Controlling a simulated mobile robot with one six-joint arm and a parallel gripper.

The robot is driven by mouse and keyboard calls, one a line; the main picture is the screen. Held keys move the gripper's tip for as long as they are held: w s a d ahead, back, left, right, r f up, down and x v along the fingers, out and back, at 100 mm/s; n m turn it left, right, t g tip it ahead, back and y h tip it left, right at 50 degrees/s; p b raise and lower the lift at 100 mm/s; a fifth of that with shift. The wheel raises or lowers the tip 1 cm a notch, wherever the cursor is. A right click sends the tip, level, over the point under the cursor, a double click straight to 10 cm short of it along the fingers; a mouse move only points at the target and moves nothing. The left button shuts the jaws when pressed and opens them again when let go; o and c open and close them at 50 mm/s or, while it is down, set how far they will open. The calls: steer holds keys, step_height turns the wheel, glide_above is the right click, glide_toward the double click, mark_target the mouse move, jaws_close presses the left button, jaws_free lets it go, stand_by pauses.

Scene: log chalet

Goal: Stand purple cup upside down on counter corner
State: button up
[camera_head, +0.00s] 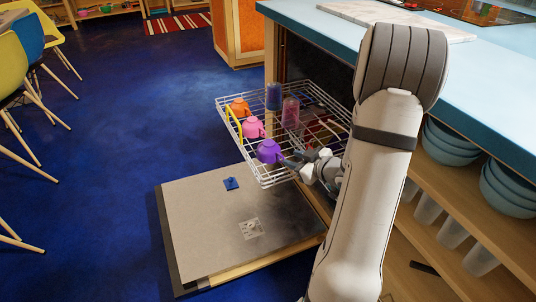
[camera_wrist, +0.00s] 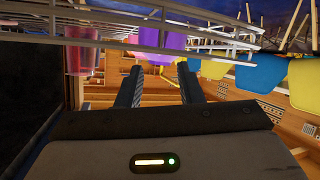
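The purple cup (camera_head: 268,151) sits on the wire dishwasher rack (camera_head: 275,181), at the corner nearest me, and appears mouth down. My gripper (camera_head: 288,161) is just right of it at rack height. In the wrist view the purple cup (camera_wrist: 165,43) shows just beyond the fingertips, roughly in line with the gap between them. My gripper (camera_wrist: 158,70) is open, its two dark fingers apart with nothing between them. Whether a fingertip touches the cup I cannot tell. The blue counter (camera_head: 312,14) is above and behind the rack; its far left corner is bare.
A pink cup (camera_head: 253,127) and an orange cup (camera_head: 239,106) stand behind the purple one. Two tumblers, blue (camera_head: 273,97) and pink (camera_head: 290,113), are farther in. The open dishwasher door (camera_head: 205,215) lies below. A marble board (camera_head: 385,17) is on the counter.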

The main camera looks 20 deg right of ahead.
mark_target(272, 151)
steer(key=b+x, duration=0.1)
steer(key=x, duration=0.1)
steer(key=b+x, duration=0.1)
steer(key=x, duration=0.1)
steer(key=shift+f, duration=0.25)
steer(key=shift+w+a, duration=0.15)
steer(key=shift+w, duration=0.35)
steer(key=shift+c, duration=0.2)
jaws_close()
